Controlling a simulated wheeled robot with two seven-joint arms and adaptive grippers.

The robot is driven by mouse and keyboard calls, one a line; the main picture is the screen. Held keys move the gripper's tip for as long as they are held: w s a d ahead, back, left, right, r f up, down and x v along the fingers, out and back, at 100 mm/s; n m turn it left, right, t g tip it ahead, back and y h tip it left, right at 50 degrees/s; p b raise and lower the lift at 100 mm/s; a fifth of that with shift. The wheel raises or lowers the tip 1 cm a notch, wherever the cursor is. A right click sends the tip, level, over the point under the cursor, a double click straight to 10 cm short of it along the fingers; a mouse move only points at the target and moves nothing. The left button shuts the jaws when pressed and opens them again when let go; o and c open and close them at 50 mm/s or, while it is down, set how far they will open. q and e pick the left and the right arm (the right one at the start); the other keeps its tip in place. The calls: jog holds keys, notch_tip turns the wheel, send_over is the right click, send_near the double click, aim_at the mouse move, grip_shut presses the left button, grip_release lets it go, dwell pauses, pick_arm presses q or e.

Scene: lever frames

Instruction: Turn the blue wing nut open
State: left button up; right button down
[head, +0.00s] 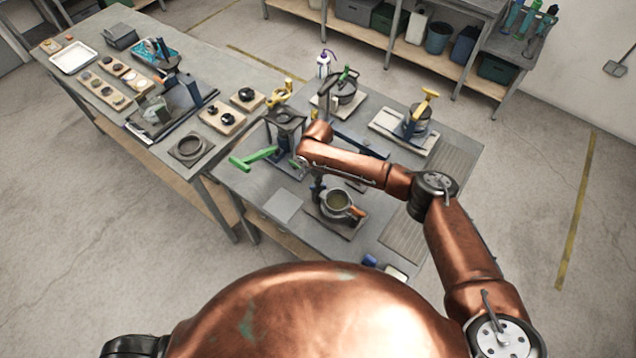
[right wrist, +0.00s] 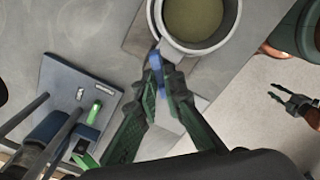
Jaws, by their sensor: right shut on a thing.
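The blue wing nut (right wrist: 154,60) shows in the right wrist view at the rim of a grey pot (right wrist: 203,42) of greenish liquid. My right gripper (right wrist: 165,78) is shut on the wing nut, its two dark green fingers on either side. The fingers hide part of the nut. In the head view my right gripper (head: 318,186) points down beside the pot (head: 338,203), and the nut cannot be made out there. What looks like my left gripper (right wrist: 296,103) shows small at the right edge of the wrist view, away from the pot; its opening is unclear.
A green lever (head: 254,158) on a stand is left of my right gripper. A yellow-handled fixture (head: 424,108) and a pot with a green handle (head: 344,88) stand farther back. A side bench (head: 185,60) holds trays and parts. A bare grey plate (head: 282,205) lies left of the pot.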

jog(key=n, duration=0.4)
jog(key=shift+n+b, duration=0.3)
jog(key=n, duration=0.4)
jog(key=shift+b, duration=0.35)
jog(key=shift+n, duration=0.3)
jog(key=c, duration=2)
grip_release()
jog(key=shift+c, duration=0.2)
jog(key=shift+r, duration=0.1)
notch_tip(320, 180, up, 12)
